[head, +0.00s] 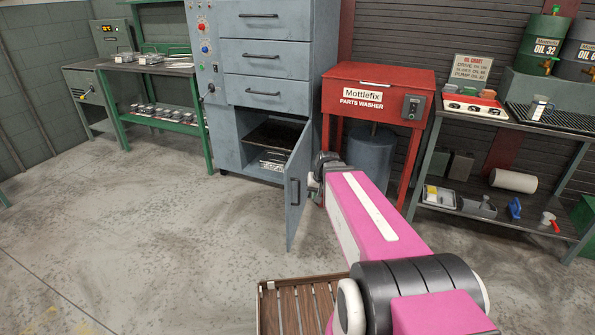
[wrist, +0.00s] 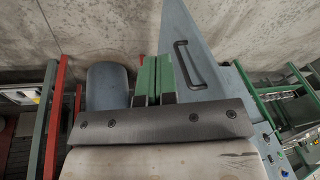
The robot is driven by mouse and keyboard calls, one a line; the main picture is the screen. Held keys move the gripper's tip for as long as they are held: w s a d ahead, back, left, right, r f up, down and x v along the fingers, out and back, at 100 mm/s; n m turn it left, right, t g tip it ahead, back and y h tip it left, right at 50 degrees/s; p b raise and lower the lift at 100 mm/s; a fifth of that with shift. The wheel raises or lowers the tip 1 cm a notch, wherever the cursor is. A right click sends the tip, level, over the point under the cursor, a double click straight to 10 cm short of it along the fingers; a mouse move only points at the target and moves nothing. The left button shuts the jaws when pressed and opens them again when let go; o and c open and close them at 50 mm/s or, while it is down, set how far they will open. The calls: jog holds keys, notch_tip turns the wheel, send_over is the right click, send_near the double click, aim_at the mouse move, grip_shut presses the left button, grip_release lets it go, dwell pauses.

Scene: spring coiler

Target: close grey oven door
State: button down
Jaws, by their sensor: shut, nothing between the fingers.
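The grey-blue oven door (head: 297,200) hangs wide open at the bottom of the tall cabinet, hinged at the opening's right side and standing out into the room. Its dark bar handle (head: 295,191) is near the free edge. In the wrist view the door (wrist: 205,95) rises beside my fingers, with its handle (wrist: 188,62) to their right. My gripper (wrist: 155,80) has green fingers, closed together with nothing between them. In the head view my gripper (head: 318,180) is just right of the door; its fingertips are not clear there. I cannot tell whether they touch the door.
The open oven compartment (head: 268,134) holds a dark rack and metal parts. A red parts washer (head: 375,95) stands right of the door, with a blue-grey drum (head: 371,155) under it. A slatted wooden crate (head: 268,310) lies in front. The floor at left is clear.

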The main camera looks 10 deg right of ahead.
jog(key=w+d+r+m+t+y, duration=0.1)
jog(key=w+r+t, duration=0.1)
jog(key=w+r, duration=0.4)
jog(key=w+d+r+m+t+y, duration=0.1)
jog(key=w+r+t, duration=0.15)
jog(key=w, duration=0.55)
jog(key=shift+g, duration=0.35)
jog(key=shift+w+a+f, duration=1.65)
jog(key=shift+a+f, duration=0.15)
jog(key=shift+a, duration=0.05)
jog(key=shift+w+a+f, duration=1.6)
jog(key=shift+a+f, duration=0.2)
jog(key=shift+a, duration=0.05)
jog(key=shift+a, duration=0.1)
